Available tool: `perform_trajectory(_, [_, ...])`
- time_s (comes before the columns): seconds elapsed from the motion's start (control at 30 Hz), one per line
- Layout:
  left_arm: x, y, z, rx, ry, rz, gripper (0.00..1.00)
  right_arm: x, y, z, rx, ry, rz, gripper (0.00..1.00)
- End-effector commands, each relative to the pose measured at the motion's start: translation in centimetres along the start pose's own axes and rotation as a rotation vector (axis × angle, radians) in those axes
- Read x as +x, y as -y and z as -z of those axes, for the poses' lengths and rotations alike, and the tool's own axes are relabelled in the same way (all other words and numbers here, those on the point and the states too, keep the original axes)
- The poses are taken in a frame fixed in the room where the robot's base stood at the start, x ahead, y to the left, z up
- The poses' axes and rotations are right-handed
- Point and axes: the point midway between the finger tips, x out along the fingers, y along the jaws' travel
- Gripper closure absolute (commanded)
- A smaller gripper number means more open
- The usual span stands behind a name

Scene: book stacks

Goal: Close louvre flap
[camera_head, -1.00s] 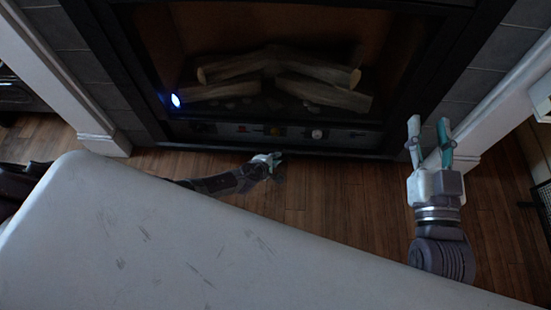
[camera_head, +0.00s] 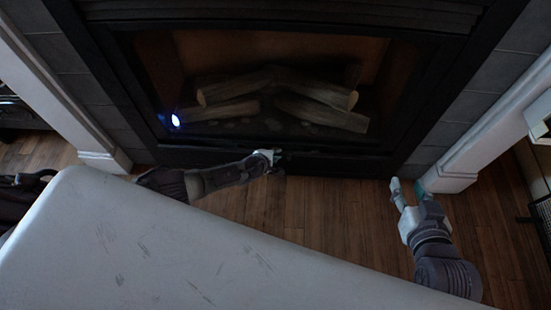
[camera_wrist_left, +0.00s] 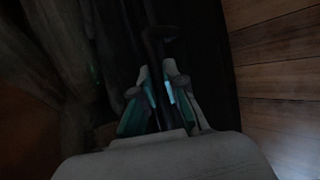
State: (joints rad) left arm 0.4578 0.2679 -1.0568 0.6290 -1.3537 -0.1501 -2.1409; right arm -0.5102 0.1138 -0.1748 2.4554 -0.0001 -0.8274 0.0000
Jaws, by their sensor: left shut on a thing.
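The louvre flap (camera_head: 330,163) is the dark panel along the bottom of the black fireplace. It now stands up across the low control opening, and the controls behind it are hidden. I cannot tell if it is fully flush. My left gripper (camera_head: 274,157) is at the middle of the flap. In the left wrist view the left gripper (camera_wrist_left: 156,78) is shut around a thin dark part of the flap, though the picture is very dark. My right gripper (camera_head: 408,188) is open and empty, low at the right, near the foot of the white surround.
Logs (camera_head: 320,113) lie behind the firebox front, and a bright bluish light (camera_head: 176,121) shows at its left. The white surround (camera_head: 480,155) stands at the right. Wooden floor (camera_head: 320,210) is clear between my arms. A black mesh object (camera_head: 541,213) is at the right edge.

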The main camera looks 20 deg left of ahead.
Motion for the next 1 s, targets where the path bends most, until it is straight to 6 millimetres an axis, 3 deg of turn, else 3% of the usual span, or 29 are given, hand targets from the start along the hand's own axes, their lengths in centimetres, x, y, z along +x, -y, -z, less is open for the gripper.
perform_trajectory(0.53, [0.24, -0.58, 0.12, -0.003, -0.001, -0.003, 1.0, -0.01, 0.01, -0.05, 0.0, 0.002, 0.0, 0.6])
perform_trajectory(0.57, [0.24, -0.58, 0.12, -0.003, -0.001, -0.003, 0.86, -0.01, 0.01, -0.05, 0.0, 0.002, 0.0, 0.6])
perform_trajectory(0.7, [0.24, -0.54, 0.12, -0.002, -0.001, -0.002, 0.63, -0.01, 0.02, -0.05, 0.0, 0.002, 0.0, 0.6])
perform_trajectory(1.0, [0.23, -0.45, 0.12, -0.001, 0.0, -0.001, 0.63, -0.02, -0.02, 0.03, 0.0, 0.0, 0.0, 0.6])
